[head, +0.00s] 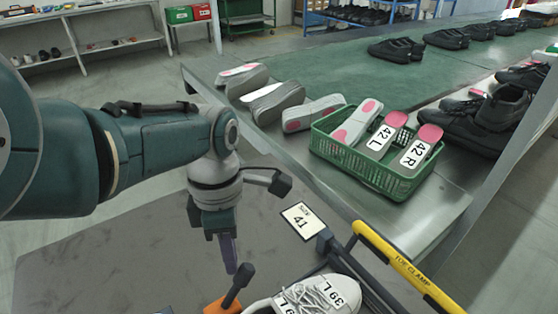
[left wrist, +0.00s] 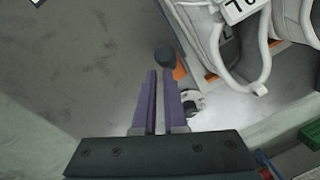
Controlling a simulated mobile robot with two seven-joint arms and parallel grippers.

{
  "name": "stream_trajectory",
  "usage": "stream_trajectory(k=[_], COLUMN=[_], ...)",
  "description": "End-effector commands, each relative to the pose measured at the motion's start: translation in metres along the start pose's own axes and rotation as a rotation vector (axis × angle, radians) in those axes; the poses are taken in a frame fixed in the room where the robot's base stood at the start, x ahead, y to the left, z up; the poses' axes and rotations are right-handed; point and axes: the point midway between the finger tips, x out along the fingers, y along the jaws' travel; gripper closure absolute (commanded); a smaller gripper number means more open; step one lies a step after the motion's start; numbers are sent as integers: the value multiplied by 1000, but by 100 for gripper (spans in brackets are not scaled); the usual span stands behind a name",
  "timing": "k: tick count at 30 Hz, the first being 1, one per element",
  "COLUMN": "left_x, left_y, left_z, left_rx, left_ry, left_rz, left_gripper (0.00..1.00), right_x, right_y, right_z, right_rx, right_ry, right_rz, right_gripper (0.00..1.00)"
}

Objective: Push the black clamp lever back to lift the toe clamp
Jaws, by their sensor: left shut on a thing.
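A black lever (head: 240,282) stands on an orange base (head: 222,305) at the bottom of the head view, beside the white shoe (head: 312,296) marked 39 L. My left gripper (head: 231,268) points down at the lever. In the left wrist view the dark lever knob (left wrist: 165,57) is at the tips of its purple fingers (left wrist: 160,82), which are shut on it. The yellow bar labelled TOE CLAMP (head: 408,268) slants to the right of the shoe. The shoe also shows in the left wrist view (left wrist: 212,40). My right gripper is out of view.
A card marked size 41 (head: 303,220) lies behind the shoe. The grey surface left of the lever is clear.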

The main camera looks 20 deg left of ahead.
Motion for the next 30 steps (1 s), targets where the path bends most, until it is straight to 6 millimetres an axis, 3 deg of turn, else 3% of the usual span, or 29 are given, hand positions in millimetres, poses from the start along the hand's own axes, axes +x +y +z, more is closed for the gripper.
stream_trajectory(k=[11,18,24,30], left_x=[-4,-33,-75,-104], left_y=[-1,2,12,17], left_z=[1,-40,-20,-10], left_rx=[1,1,7,6], left_ry=[-16,2,0,1], left_rz=[1,2,4,2], left_gripper=[100,100,100,100], right_x=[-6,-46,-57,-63], right_y=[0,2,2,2], right_z=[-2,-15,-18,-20], right_rx=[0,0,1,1], right_ry=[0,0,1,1], right_rz=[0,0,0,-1], right_gripper=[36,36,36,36])
